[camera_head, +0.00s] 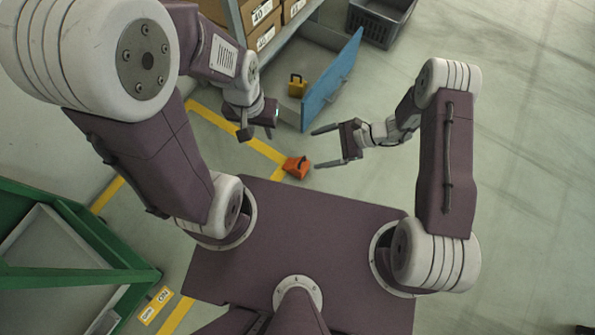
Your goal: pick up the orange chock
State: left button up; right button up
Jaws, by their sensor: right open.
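The orange chock (297,168) lies on the floor beside the yellow floor line, just beyond the far edge of my base. My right gripper (315,149) is open and empty, its two fingers spread wide and pointing left. Its nearer fingertip is just to the right of the chock in the picture; I cannot tell its height above the floor. My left gripper (256,131) hangs farther back and to the left of the chock, apart from it. Whether its jaws are open or shut is unclear.
A yellow chock-like block (298,87) stands behind, near a blue panel (331,84) and a shelf with cardboard boxes (266,34). A grey crate (380,22) is at the back. A green frame (85,276) stands at left. The floor at right is clear.

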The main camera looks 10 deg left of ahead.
aim_at(306, 169)
jog(key=w+f+m+t+b, duration=0.1)
jog(key=f+b, duration=0.3)
jog(key=f, duration=0.6)
jog(key=w+a+f+m+t+y+b, duration=0.1)
jog(key=f+m+t+b, duration=0.2)
jog(key=f, duration=0.7)
jog(key=w+a+f+m+t+y+b, duration=0.1)
jog(key=f+m+b, duration=0.3)
jog(key=f, duration=0.6)
jog(key=shift+w+f+t+b, duration=0.1)
jog(key=shift+f+t+b, duration=0.4)
jog(key=shift+b, duration=0.75)
jog(key=shift+d+f+t, duration=0.1)
jog(key=shift+d+t, duration=0.05)
jog(key=shift+t, duration=0.15)
jog(key=b+x, duration=0.3)
jog(key=shift+f, duration=0.25)
jog(key=shift+w+a+r, duration=0.1)
jog(key=shift+w+a, duration=0.1)
jog(key=shift+a, duration=0.25)
jog(key=b+x, duration=0.4)
jog(key=x, duration=0.1)
jog(key=shift+s+d+b, duration=0.1)
jog(key=shift+s+b, duration=0.05)
jog(key=shift+b, duration=0.25)
pick_arm(q)
notch_tip(306, 169, down, 25)
jog(key=shift+f, duration=0.15)
